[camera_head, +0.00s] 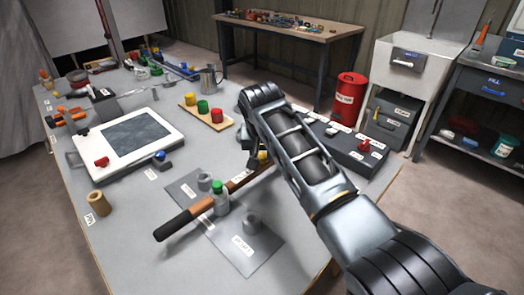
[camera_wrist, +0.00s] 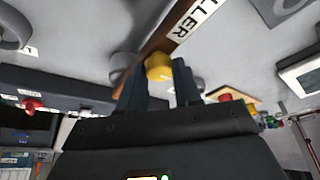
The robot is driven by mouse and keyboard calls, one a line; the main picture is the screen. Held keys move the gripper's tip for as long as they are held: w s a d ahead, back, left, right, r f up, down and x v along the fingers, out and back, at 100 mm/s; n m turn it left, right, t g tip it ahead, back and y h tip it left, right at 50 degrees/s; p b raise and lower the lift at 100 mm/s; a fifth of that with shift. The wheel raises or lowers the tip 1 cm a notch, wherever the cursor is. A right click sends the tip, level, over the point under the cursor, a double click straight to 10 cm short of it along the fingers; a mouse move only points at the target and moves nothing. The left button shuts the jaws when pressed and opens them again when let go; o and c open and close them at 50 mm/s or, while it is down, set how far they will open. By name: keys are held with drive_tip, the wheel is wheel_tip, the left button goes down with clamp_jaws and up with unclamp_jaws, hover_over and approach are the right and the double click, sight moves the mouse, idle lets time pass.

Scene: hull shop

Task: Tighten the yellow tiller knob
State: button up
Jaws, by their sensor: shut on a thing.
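The yellow tiller knob (camera_wrist: 158,68) sits on the brown wooden tiller, whose label reading "LLER" shows in the wrist view. My gripper (camera_wrist: 160,82) is shut on the yellow knob, one dark finger on each side of it. In the head view the knob (camera_head: 263,156) shows only partly beside my wrist. The tiller (camera_head: 190,214) lies across the grey mat with its black grip toward the front left. Its far end is hidden behind my arm.
A green-capped bottle (camera_head: 218,197) stands close to the tiller, with grey cylindrical pieces near it on the mat (camera_head: 185,187). A white framed panel (camera_head: 125,140) lies to the left. A board with yellow, green and red knobs (camera_head: 205,115) and a grey case (camera_head: 335,148) are behind.

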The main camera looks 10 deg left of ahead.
idle(0.3)
drive_tip(key=o, duration=1)
drive_tip(key=shift+o, duration=0.2)
drive_tip(key=v, duration=0.7)
drive_tip(key=shift+r, duration=0.35)
drive_tip(key=shift+s, duration=0.15)
